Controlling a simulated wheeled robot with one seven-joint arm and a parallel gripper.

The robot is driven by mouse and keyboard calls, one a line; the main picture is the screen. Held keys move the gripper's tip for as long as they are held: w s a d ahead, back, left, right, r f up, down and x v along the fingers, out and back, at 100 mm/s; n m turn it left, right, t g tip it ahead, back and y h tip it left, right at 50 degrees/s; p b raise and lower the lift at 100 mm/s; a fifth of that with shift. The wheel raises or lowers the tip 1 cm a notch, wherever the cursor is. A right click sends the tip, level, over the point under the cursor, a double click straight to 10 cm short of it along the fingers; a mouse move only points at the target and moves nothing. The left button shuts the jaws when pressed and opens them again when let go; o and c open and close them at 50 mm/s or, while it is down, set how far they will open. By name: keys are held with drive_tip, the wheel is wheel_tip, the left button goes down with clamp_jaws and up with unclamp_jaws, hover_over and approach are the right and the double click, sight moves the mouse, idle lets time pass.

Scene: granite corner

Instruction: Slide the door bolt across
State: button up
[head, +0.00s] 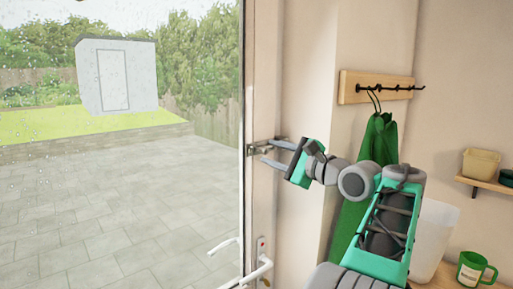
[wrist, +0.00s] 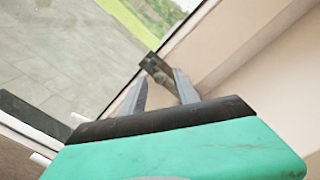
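The door bolt (head: 257,149) is a small grey metal fitting at the edge of the glazed door, well above the door handle. It also shows in the wrist view (wrist: 153,65), just beyond my fingertips. My gripper (head: 272,150) reaches in from the right at the bolt's height. Its two fingers are spread apart, one on each side of the bolt's near end. In the wrist view my gripper (wrist: 160,78) holds nothing clearly between its fingers. I cannot tell whether a finger touches the bolt, nor how far the bolt is across.
The white door handle (head: 260,268) sticks out below my gripper. A wooden hook rail (head: 360,87) with a green cloth (head: 378,140) hangs on the wall at right. A shelf, a tub (head: 481,163) and a green mug (head: 475,268) stand farther right.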

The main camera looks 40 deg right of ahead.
sight(267, 152)
drive_tip(key=w+a, duration=0.1)
drive_tip(key=w+a+r, duration=0.1)
drive_tip(key=shift+w+a+p, duration=0.1)
drive_tip(key=shift+a+p, duration=0.2)
drive_tip(key=shift+a, duration=0.05)
drive_tip(key=d, duration=0.1)
drive_tip(key=w+d+f, duration=0.1)
drive_tip(key=d, duration=0.1)
drive_tip(key=shift+w+f, duration=0.35)
drive_tip(key=shift+w, duration=0.05)
drive_tip(key=shift+d, duration=0.4)
drive_tip(key=shift+c, duration=0.8)
drive_tip(key=shift+w+f, duration=0.1)
drive_tip(key=shift+w, duration=0.05)
drive_tip(key=shift+c, duration=0.7)
drive_tip(key=shift+a, duration=0.5)
drive_tip(key=c, duration=0.3)
clamp_jaws()
drive_tip(key=shift+a+r, duration=0.15)
drive_tip(key=shift+r, duration=0.05)
